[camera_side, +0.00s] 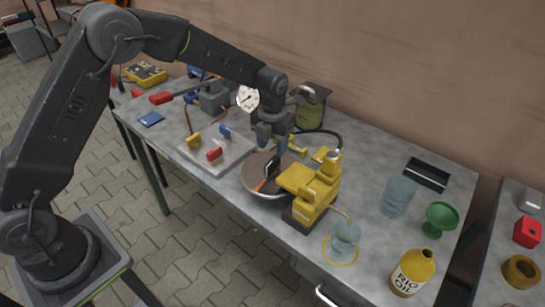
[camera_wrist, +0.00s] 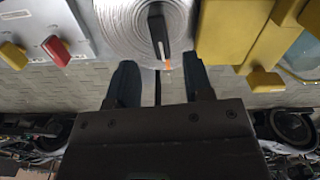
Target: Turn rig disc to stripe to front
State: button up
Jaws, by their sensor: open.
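The rig disc (camera_side: 249,182) is a round grey plate with a brownish top, set beside the yellow rig (camera_side: 318,192). A black bar-shaped handle (camera_side: 272,166) stands across it, and an orange stripe (camera_side: 261,184) shows near the disc's front side. In the wrist view the disc (camera_wrist: 120,22) is at the top, with its handle (camera_wrist: 157,32) and a short orange stripe (camera_wrist: 167,64) at the handle's near end. My gripper (camera_side: 273,147) is above the disc. In the wrist view its two fingers (camera_wrist: 160,77) are apart, with nothing held between them; the handle lies ahead between their lines.
A panel (camera_side: 235,152) with red, yellow and blue levers lies left of the disc. A glass (camera_side: 344,238), a blue-tinted tumbler (camera_side: 398,194), a green goblet (camera_side: 437,218) and an oil bottle (camera_side: 413,272) stand to the right. A gauge (camera_side: 248,98) is behind.

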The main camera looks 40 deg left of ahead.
aim_at(272, 160)
notch_tip(272, 160, up, 7)
jog(key=shift+r, duration=0.2)
dwell(0.3)
